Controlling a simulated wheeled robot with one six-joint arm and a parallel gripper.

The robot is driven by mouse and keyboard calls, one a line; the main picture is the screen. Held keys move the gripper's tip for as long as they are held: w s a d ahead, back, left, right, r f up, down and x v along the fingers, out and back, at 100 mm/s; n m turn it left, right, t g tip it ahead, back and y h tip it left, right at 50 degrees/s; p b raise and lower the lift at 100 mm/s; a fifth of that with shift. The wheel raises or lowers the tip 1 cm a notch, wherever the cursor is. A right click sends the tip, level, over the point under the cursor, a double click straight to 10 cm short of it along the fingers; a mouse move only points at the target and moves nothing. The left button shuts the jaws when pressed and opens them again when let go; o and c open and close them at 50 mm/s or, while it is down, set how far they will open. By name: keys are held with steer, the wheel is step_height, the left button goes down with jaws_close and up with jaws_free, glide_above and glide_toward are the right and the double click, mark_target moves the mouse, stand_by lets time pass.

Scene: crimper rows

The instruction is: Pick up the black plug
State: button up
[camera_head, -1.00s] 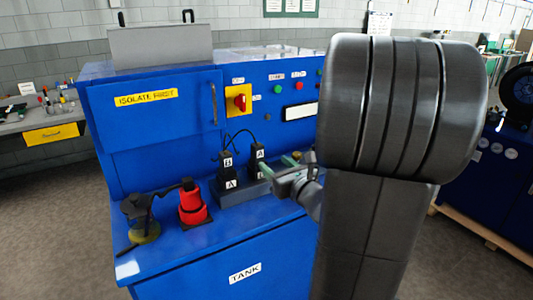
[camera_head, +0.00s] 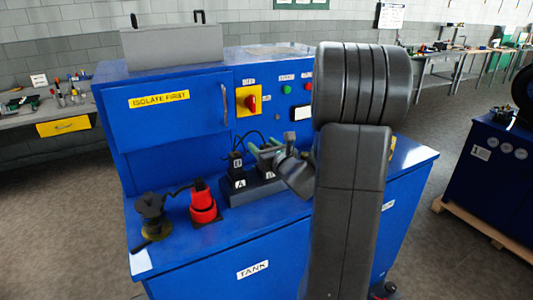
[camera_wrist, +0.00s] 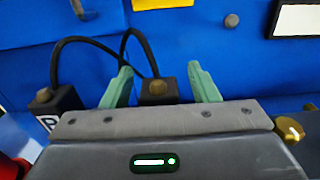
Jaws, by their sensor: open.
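Two black plugs with black cables stand upright in a dark socket block (camera_head: 232,197) on the blue bench. The left black plug (camera_head: 236,163) carries a white B label, and it also shows at the left of the wrist view (camera_wrist: 52,101). The right black plug (camera_wrist: 157,93) sits between the green fingers of my gripper (camera_wrist: 159,73) in the wrist view. The fingers are open, with gaps visible on both sides of the plug.
A red cone-shaped object (camera_head: 202,200) and a dark device with a yellowish base (camera_head: 152,217) stand left of the block. The blue panel behind has a red rotary switch (camera_head: 250,101) and buttons.

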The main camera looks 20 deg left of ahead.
steer(key=shift+a, duration=0.1)
steer(key=c, duration=1.1)
